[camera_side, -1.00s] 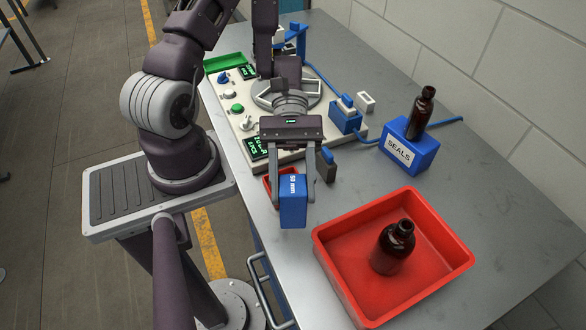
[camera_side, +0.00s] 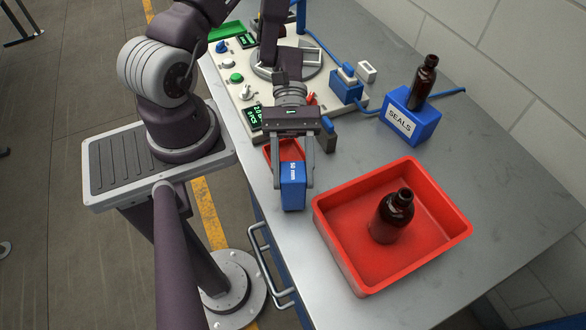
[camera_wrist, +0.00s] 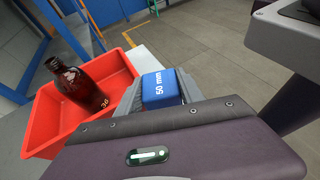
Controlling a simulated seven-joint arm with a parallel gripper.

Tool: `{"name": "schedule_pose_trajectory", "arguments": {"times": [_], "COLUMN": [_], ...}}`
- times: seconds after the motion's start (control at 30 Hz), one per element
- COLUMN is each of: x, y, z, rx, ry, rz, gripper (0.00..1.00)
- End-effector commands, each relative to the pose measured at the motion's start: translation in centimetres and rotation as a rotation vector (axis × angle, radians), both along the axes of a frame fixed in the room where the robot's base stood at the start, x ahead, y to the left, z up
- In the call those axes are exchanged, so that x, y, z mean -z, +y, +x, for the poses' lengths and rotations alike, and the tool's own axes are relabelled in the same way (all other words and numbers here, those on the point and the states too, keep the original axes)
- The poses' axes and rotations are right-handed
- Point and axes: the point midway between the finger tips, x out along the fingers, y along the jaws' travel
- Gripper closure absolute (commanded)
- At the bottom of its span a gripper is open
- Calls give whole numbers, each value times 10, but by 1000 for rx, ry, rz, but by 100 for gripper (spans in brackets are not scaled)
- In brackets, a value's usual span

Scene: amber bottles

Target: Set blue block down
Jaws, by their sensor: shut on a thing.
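The blue block (camera_side: 292,188), marked "50 mm", is held upright between the fingers of my gripper (camera_side: 293,178). It is near the table's front edge, left of the large red tray. In the wrist view the block (camera_wrist: 160,89) shows between the fingers (camera_wrist: 158,92). My gripper is shut on it. Its lower end is at or close to the tabletop; I cannot tell whether it touches.
A large red tray (camera_side: 440,245) holds an amber bottle (camera_side: 391,217). A second bottle (camera_side: 423,82) stands at the blue SEALS box (camera_side: 411,118). A small red bin (camera_side: 279,150) is behind the block. The table right of the large tray is clear.

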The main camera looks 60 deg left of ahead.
Motion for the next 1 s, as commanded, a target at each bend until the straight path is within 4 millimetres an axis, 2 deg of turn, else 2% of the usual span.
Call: {"name": "schedule_pose_trajectory", "arguments": {"times": [0.5,0.53,0.63,0.67,1.0], "x": [10,10,10,10,9], "y": [0,0,0,0,6], "z": [0,0,0,0,3], "rx": [0,0,0,0,-1], "ry": [0,0,0,0,-5], "rz": [-1,-1,-1,-1,2], "gripper": [100,54,34,30,30]}}
